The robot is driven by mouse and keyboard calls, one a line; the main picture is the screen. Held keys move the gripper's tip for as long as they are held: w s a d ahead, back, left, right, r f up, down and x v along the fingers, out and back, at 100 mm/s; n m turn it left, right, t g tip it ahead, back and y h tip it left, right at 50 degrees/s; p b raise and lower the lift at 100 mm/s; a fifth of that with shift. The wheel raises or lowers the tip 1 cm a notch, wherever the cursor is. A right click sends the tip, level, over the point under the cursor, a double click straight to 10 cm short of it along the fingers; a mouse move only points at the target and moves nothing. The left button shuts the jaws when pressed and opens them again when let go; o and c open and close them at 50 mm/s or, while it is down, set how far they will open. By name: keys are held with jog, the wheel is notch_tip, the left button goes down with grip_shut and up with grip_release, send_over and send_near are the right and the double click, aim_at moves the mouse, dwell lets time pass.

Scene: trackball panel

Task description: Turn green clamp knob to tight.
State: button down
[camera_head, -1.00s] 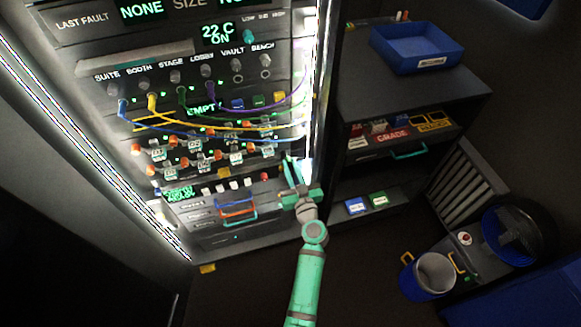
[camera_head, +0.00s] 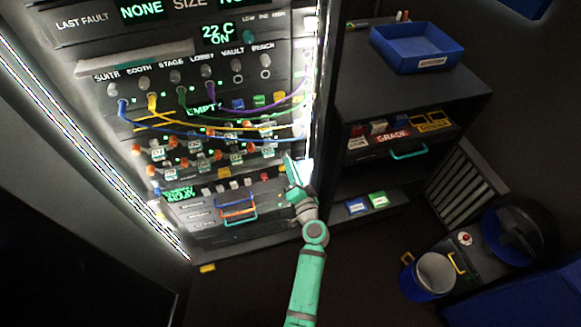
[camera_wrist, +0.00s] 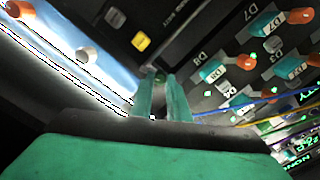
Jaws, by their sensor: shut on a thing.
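My gripper (camera_head: 288,162) is at the lower right of the panel (camera_head: 215,172) in the head view, pressed close to its face. In the wrist view the two green fingers (camera_wrist: 159,84) are nearly parallel, with a narrow gap closed on a small dark greenish knob (camera_wrist: 159,75) at their tips. I take this to be the green clamp knob; the fingers hide most of it. Its mark and angle cannot be read. In the head view the knob is hidden behind the gripper.
A yellow button (camera_wrist: 140,42) and teal switches with orange ends (camera_wrist: 301,16) sit near the fingers. A shelf unit with a blue tray (camera_head: 417,47) stands right. Dark floor lies below.

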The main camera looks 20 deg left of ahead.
jog(key=m, duration=2.2)
jog(key=shift+f, duration=0.2)
dwell(0.3)
jog(key=c, duration=1.7)
grip_release()
jog(key=shift+s, duration=0.1)
jog(key=v, duration=1)
jog(key=shift+s+d, duration=0.15)
jog(key=shift+d, duration=0.1)
